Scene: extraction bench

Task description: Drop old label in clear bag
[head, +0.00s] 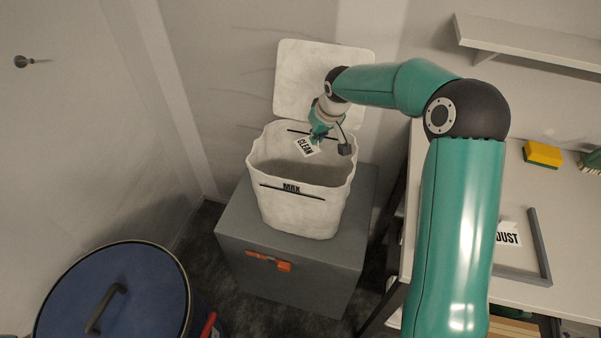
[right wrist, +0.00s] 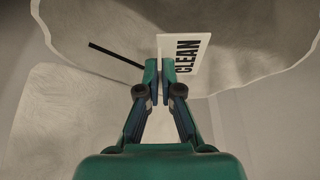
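A small white label (head: 306,147) printed CLEAN is held in my right gripper (head: 319,137). The right wrist view shows the fingertips (right wrist: 161,75) shut on one edge of the label (right wrist: 187,54). My left gripper is not in view.
The bag stands on a grey cabinet (head: 285,265) with an orange latch. A pale raised lid or panel (head: 300,75) is behind it. A blue drum (head: 125,295) is front left. A bench at right holds a yellow block (head: 542,153) and a tray (head: 541,245) with a DUST label.

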